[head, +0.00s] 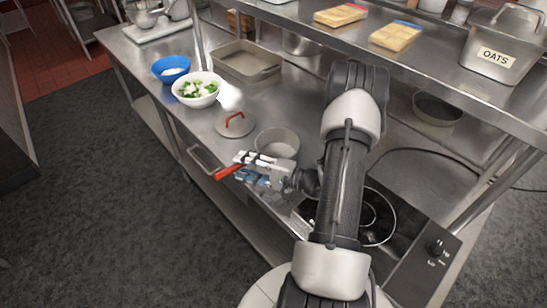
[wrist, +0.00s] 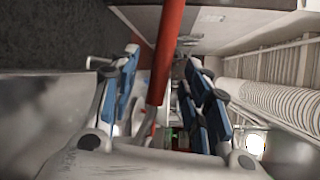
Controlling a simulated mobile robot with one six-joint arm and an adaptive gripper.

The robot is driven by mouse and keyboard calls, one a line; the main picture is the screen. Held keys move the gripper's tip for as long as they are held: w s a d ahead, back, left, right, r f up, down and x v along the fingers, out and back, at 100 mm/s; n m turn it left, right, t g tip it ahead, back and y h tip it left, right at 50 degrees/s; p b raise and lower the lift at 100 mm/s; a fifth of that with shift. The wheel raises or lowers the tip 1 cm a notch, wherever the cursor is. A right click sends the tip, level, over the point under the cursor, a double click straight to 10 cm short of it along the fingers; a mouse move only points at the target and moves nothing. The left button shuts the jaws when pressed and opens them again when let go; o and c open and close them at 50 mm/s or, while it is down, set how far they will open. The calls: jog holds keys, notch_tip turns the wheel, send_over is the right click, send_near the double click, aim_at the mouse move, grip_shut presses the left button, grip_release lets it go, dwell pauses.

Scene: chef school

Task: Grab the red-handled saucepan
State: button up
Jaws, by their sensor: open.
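The red-handled saucepan (head: 277,139) is a grey round pan near the front edge of the steel counter. Its red handle (head: 226,173) points left and sticks out past the counter edge. My gripper (head: 243,168) is at the handle, its white and blue fingers open on either side of it and partly hiding where it meets the pan. In the wrist view the red handle (wrist: 168,50) runs between the open fingers of my gripper (wrist: 163,66), with gaps beside it. The pan's far rim and inside show in the head view.
A lid with a red grip (head: 234,127) lies left of the pan. A white bowl of greens (head: 190,99), a blue bowl (head: 165,76) and a baking tray (head: 245,70) stand farther back. A shelf (head: 455,75) overhangs the back. A cooktop (head: 405,235) lies right.

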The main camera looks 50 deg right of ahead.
jog(key=shift+x, duration=1.05)
grip_shut()
